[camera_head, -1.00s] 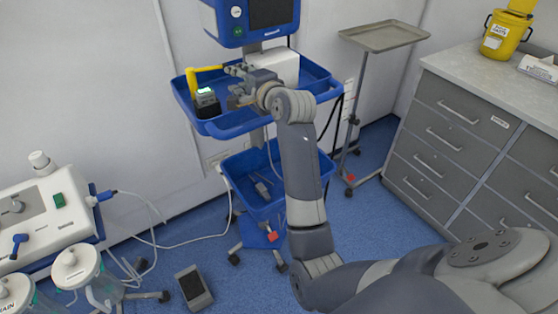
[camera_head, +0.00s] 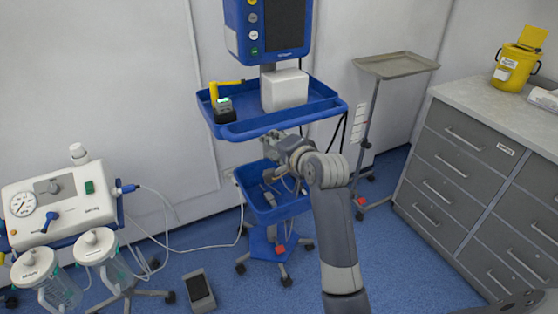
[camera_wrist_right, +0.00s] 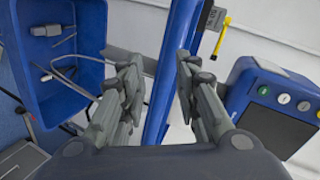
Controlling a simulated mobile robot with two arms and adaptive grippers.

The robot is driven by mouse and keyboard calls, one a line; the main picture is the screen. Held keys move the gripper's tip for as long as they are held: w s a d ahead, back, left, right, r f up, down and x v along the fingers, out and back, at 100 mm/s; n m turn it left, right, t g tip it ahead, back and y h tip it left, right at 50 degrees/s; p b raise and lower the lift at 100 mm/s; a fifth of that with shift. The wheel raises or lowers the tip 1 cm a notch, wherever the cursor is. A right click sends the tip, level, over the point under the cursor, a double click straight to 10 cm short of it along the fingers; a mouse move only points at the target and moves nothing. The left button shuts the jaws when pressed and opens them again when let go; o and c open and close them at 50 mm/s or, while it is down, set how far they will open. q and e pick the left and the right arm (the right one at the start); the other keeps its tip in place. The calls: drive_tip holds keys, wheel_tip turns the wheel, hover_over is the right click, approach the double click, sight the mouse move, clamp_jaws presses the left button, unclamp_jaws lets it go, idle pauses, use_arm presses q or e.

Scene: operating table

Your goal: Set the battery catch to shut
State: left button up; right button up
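On the upper blue tray (camera_head: 240,131) stands a small black unit with a lit green display (camera_head: 224,110). A yellow bar (camera_head: 228,83) juts out beside it and also shows in the right wrist view (camera_wrist_right: 222,36). I cannot make out a battery catch or its setting. My right gripper (camera_head: 272,143) is in front of the upper tray, around the height of its front rim, apart from the black unit. In the right wrist view its fingers (camera_wrist_right: 158,92) are spread with nothing between them; the tray's blue edge passes behind. My left gripper is out of view.
A lower blue bin (camera_head: 276,212) holds cables and small parts. A metal tray stand (camera_head: 396,64) and grey drawers (camera_head: 450,170) are at right; a suction unit (camera_head: 58,205) is at left.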

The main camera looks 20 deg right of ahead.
drive_tip(key=shift+s+a+f+n+g, duration=0.15)
drive_tip(key=shift+s+f+n, duration=0.15)
drive_tip(key=shift+s+f, duration=0.25)
drive_tip(key=shift+s+a+f+n+g, duration=0.15)
drive_tip(key=shift+s+f+n, duration=0.2)
drive_tip(key=shift+f, duration=0.4)
drive_tip(key=shift+d, duration=0.1)
